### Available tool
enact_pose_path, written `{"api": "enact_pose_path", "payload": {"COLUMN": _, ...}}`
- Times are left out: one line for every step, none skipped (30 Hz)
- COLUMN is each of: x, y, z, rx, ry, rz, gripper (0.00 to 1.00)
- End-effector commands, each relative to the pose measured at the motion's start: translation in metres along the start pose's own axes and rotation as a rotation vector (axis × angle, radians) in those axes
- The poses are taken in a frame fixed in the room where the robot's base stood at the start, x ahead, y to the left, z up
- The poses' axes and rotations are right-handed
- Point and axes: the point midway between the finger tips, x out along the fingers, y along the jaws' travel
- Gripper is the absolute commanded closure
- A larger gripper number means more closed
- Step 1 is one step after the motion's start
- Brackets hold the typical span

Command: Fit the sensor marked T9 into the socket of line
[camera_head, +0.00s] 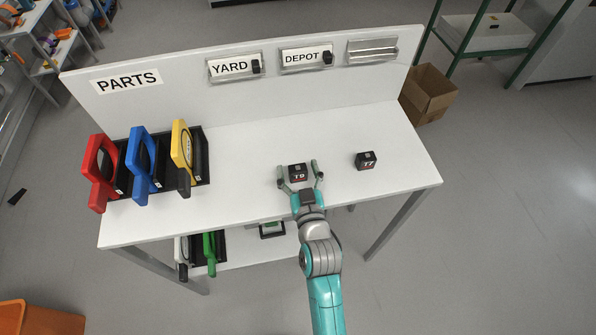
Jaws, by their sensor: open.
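A similar dark sensor marked T7 (366,161) stands to the right, apart from my gripper. On the back panel are a holder labelled YARD (234,67) and one labelled DEPOT (306,57), each with a small black block at its right end. A third holder (371,50) to the right has no label or block. No socket marked "line" is readable.
Red (97,172), blue (140,166) and yellow (181,155) handled tools stand in a black rack at the table's left. A PARTS sign (127,81) is on the panel. A lower shelf holds a green tool (210,253). The table between rack and T9 is clear.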

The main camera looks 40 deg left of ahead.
Motion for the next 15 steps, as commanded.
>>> {"api": "enact_pose_path", "payload": {"x": 0.0008, "y": 0.0000, "z": 0.0000, "rx": 0.000, "ry": 0.000, "rz": 0.000, "gripper": 0.23}}
{"api": "enact_pose_path", "payload": {"x": 0.0009, "y": 0.0000, "z": 0.0000, "rx": 0.000, "ry": 0.000, "rz": 0.000, "gripper": 0.23}}
{"api": "enact_pose_path", "payload": {"x": 0.0008, "y": 0.0000, "z": 0.0000, "rx": 0.000, "ry": 0.000, "rz": 0.000, "gripper": 0.23}}
{"api": "enact_pose_path", "payload": {"x": 0.0006, "y": 0.0000, "z": 0.0000, "rx": 0.000, "ry": 0.000, "rz": 0.000, "gripper": 0.23}}
{"api": "enact_pose_path", "payload": {"x": 0.0006, "y": 0.0000, "z": 0.0000, "rx": 0.000, "ry": 0.000, "rz": 0.000, "gripper": 0.23}}
{"api": "enact_pose_path", "payload": {"x": 0.0006, "y": 0.0000, "z": 0.0000, "rx": 0.000, "ry": 0.000, "rz": 0.000, "gripper": 0.23}}
{"api": "enact_pose_path", "payload": {"x": 0.0005, "y": 0.0000, "z": 0.0000, "rx": 0.000, "ry": 0.000, "rz": 0.000, "gripper": 0.30}}
{"api": "enact_pose_path", "payload": {"x": 0.0005, "y": 0.0000, "z": 0.0000, "rx": 0.000, "ry": 0.000, "rz": 0.000, "gripper": 0.38}}
{"api": "enact_pose_path", "payload": {"x": 0.0004, "y": 0.0000, "z": 0.0000, "rx": 0.000, "ry": 0.000, "rz": 0.000, "gripper": 0.48}}
{"api": "enact_pose_path", "payload": {"x": 0.0004, "y": 0.0000, "z": 0.0000, "rx": 0.000, "ry": 0.000, "rz": 0.000, "gripper": 0.55}}
{"api": "enact_pose_path", "payload": {"x": 0.0004, "y": 0.0001, "z": 0.0000, "rx": 0.000, "ry": 0.000, "rz": 0.000, "gripper": 0.63}}
{"api": "enact_pose_path", "payload": {"x": 0.0004, "y": 0.0000, "z": 0.0000, "rx": 0.000, "ry": 0.000, "rz": 0.000, "gripper": 0.73}}
{"api": "enact_pose_path", "payload": {"x": 0.0004, "y": 0.0000, "z": 0.0000, "rx": 0.000, "ry": 0.000, "rz": 0.000, "gripper": 0.80}}
{"api": "enact_pose_path", "payload": {"x": 0.0003, "y": 0.0000, "z": 0.0000, "rx": 0.000, "ry": 0.000, "rz": 0.000, "gripper": 0.88}}
{"api": "enact_pose_path", "payload": {"x": 0.0003, "y": 0.0000, "z": 0.0000, "rx": 0.000, "ry": 0.000, "rz": 0.000, "gripper": 0.89}}
